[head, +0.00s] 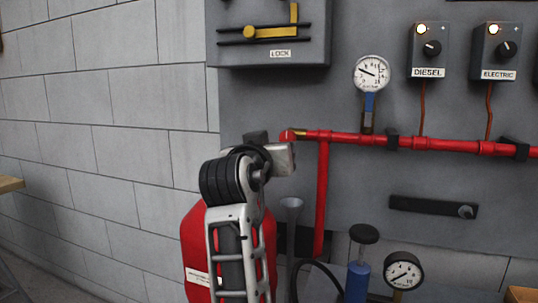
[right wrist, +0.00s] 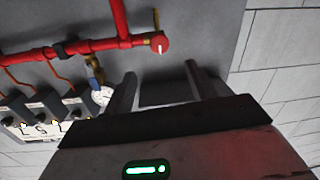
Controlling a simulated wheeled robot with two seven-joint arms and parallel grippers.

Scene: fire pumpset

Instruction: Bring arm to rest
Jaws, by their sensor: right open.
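My right arm (head: 240,235) rises from the bottom middle of the head view, bent at a black joint, with its wrist end by the left end of the red pipe (head: 350,138). Its fingers are hard to make out there. In the right wrist view my right gripper (right wrist: 160,88) is open, its two dark fingers apart with nothing between them. The red pipe (right wrist: 85,46) and its round red end (right wrist: 159,44) with a brass lever show beyond the fingertips. I cannot tell the exact gap to the pipe. My left gripper is in neither view.
The grey panel carries a gauge (head: 371,73), a DIESEL box (head: 429,50), an ELECTRIC box (head: 495,52) and a LOCK bolt box (head: 268,35). A red tank (head: 197,245) stands behind my arm. A blue pump (head: 357,280) and lower gauge (head: 403,271) stand right. Space before the block wall (head: 100,130) looks free.

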